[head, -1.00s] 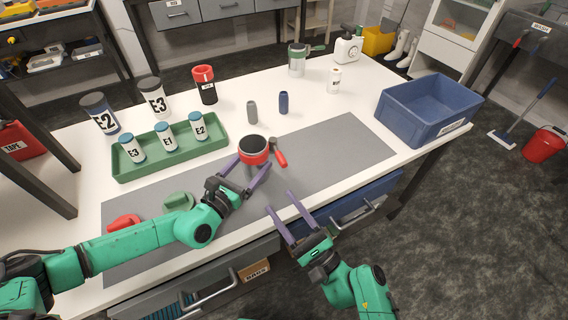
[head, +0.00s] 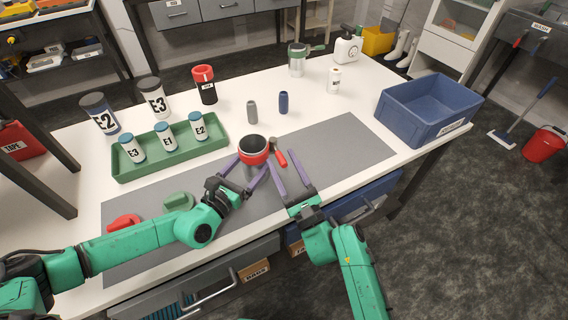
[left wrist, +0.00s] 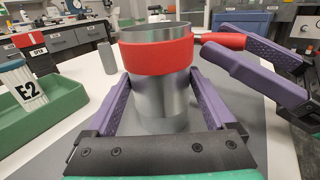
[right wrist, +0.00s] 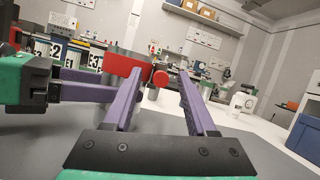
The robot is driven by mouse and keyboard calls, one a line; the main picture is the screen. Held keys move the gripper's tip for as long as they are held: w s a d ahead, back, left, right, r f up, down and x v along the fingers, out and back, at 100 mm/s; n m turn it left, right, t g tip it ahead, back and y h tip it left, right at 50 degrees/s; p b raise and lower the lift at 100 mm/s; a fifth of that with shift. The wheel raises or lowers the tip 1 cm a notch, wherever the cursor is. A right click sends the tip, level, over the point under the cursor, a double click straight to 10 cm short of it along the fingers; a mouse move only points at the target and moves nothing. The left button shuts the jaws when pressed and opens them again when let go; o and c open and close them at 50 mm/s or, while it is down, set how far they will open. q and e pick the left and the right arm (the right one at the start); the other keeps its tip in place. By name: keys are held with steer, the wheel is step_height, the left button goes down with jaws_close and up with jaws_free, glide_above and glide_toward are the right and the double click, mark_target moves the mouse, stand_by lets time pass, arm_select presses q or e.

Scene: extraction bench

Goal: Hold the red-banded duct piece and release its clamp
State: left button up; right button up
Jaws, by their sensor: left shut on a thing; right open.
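The duct piece (head: 252,146) is a grey metal cylinder with a red band, standing upright on the grey mat. In the left wrist view the duct piece (left wrist: 158,92) sits between the purple fingers of my left gripper (left wrist: 155,105), which is shut on it below the band. The clamp's red handle (head: 279,156) sticks out to the right of the band; it also shows in the left wrist view (left wrist: 222,40) and end-on in the right wrist view (right wrist: 160,79). My right gripper (head: 283,172) is open, its fingertips around or just short of the handle; I cannot tell which.
A green tray (head: 124,177) with several labelled cylinders stands left of the duct piece. A grey and a blue small cylinder (head: 284,102) stand behind it. A blue bin (head: 408,127) stands at the right. A red and a green piece (head: 178,202) lie on the front left mat (head: 340,150).

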jaws_close()
stand_by(1.3)
